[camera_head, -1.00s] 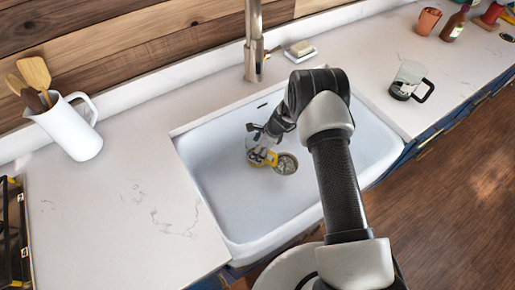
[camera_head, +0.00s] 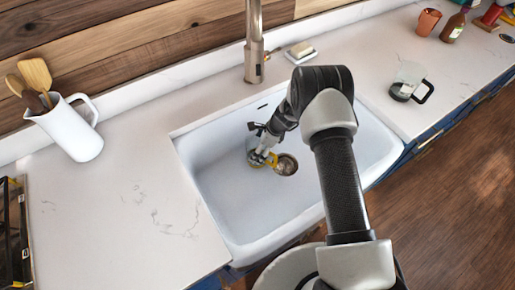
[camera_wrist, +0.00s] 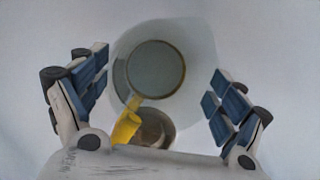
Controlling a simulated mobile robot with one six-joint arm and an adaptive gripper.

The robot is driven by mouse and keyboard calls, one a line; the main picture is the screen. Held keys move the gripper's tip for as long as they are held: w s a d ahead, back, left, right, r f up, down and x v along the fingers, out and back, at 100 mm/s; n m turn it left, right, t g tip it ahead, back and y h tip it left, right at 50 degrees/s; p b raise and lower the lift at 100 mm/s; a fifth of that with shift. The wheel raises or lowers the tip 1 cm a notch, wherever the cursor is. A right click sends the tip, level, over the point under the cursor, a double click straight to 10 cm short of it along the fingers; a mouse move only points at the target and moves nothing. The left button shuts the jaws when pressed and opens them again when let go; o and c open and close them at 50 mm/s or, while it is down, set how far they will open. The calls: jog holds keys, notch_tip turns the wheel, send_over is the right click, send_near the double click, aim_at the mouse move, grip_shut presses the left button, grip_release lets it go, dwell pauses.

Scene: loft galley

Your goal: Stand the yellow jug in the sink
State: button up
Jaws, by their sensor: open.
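The yellow jug (camera_wrist: 150,68) is in the sink basin (camera_head: 232,195). In the wrist view I look down into its round mouth, with the pale body around it and the yellow handle (camera_wrist: 126,128) toward my palm. It appears upright on the basin floor. My gripper (camera_wrist: 158,85) is open, with one finger on each side of the jug and gaps showing between. In the head view my gripper (camera_head: 264,148) is low in the sink and hides most of the jug.
The drain (camera_head: 286,164) is close beside the jug. A tall faucet (camera_head: 254,45) stands behind the sink. A white pitcher with wooden utensils (camera_head: 70,132) is on the left counter. A glass jug with a black handle (camera_head: 409,82) is on the right counter.

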jog(key=p+v, duration=0.2)
jog(key=v, duration=0.8)
jog(key=shift+r, duration=0.35)
jog(key=s+d+r+n, duration=0.1)
jog(key=s+r+n, duration=0.2)
jog(key=r, duration=0.6)
jog(key=s+d+r+n+t+h, duration=0.1)
jog(key=s+d+r+n, duration=0.2)
jog(key=r, duration=0.7)
jog(key=s+r+n, duration=0.3)
jog(key=r+n, duration=0.1)
jog(key=r, duration=0.5)
jog(key=s+d+r+n+t+h, duration=0.1)
jog(key=s+d+r+n, duration=0.1)
jog(key=s, duration=0.6)
jog(key=s+d+r+n+t+h, duration=0.1)
jog(key=s+d+r+n, duration=0.2)
jog(key=s, duration=0.5)
jog(key=s+d+r+n+h, duration=0.1)
jog(key=s+d+r+n, duration=0.2)
jog(key=s, duration=0.5)
jog(key=shift+s+r+n+t, duration=0.15)
jog(key=shift+r+n+t, duration=0.35)
jog(key=shift+n, duration=0.6)
jog(key=shift+d, duration=0.15)
jog(key=shift+f, duration=0.2)
